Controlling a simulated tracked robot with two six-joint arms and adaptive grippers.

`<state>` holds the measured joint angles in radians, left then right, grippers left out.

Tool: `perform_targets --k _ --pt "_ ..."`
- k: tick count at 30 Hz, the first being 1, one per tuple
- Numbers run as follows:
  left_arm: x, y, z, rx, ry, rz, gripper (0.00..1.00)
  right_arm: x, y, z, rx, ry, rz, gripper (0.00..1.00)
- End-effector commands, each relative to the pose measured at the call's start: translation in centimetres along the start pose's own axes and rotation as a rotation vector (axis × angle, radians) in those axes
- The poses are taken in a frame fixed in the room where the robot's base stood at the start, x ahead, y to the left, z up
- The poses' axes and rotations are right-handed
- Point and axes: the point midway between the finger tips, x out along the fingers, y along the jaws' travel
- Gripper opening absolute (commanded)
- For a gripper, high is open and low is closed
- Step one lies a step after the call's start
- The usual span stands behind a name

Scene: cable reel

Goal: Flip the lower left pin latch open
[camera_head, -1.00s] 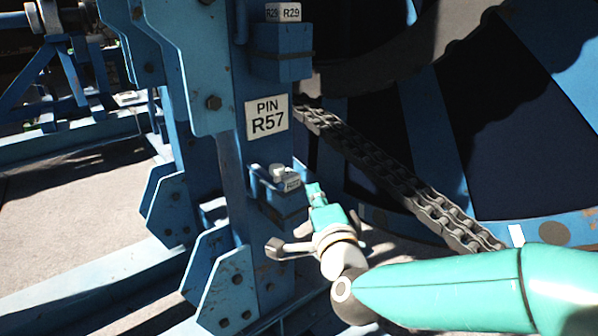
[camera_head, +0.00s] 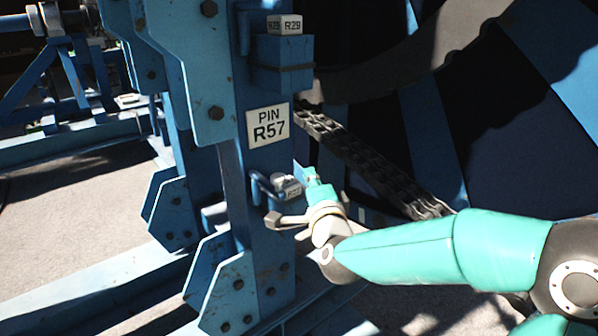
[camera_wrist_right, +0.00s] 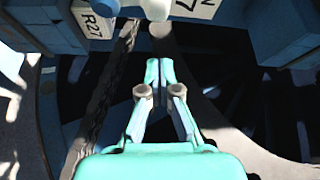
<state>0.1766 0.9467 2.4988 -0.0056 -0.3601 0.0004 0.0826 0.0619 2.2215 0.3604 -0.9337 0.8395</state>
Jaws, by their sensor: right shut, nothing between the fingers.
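The lower pin latch (camera_head: 260,190) is on the blue post below the "PIN R57" plate (camera_head: 268,124). In the right wrist view a tag reading R27 (camera_wrist_right: 94,22) shows at the top left. My right gripper (camera_head: 306,172) is just right of the latch, its teal fingers pointing up. A gap to the latch or contact with it cannot be made out. The right wrist view shows the fingertips (camera_wrist_right: 160,70) together, with nothing between them. My left gripper is in neither view.
A blue box with an R29 tag (camera_head: 285,25) sits higher on the post. Bolted blue plates (camera_head: 225,285) stand at its foot. A chain (camera_head: 370,165) and the large dark reel (camera_head: 520,140) are behind my right arm. Open concrete (camera_head: 70,210) lies left.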

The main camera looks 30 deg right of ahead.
Motion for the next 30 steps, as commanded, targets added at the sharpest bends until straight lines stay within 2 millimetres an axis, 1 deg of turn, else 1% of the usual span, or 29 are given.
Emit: perform_targets --k 1,3,6,9,12,15,23,24,26,30 --pt "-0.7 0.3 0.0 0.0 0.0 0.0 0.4 1.1 -0.3 -0.1 -0.001 0.002 0.003 0.0" --pt "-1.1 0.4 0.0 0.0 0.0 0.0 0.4 2.5 -0.2 -0.1 -0.001 0.002 0.003 0.0" --pt "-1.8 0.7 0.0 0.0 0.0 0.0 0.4 1.7 -0.3 1.7 0.0 -0.006 0.002 0.0" --pt "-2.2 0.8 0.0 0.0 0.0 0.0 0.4 1.3 -0.2 2.8 0.0 -0.004 0.001 0.0" --pt "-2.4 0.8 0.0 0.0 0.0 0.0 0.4 1.0 -0.1 3.4 0.0 -0.001 0.001 0.0" --pt "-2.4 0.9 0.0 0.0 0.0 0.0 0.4 0.9 0.0 3.7 0.0 -0.001 0.0 0.0" --pt "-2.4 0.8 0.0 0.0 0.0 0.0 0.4 0.8 0.0 3.7 0.0 0.001 0.0 0.0" --pt "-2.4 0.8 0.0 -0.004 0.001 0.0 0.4 1.5 0.3 2.0 -0.001 0.006 0.001 0.0" --pt "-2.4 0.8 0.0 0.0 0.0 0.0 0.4 1.2 0.2 2.9 0.0 0.002 0.0 0.0" --pt "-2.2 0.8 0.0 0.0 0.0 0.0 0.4 0.8 0.0 4.1 0.0 0.004 0.0 0.0"
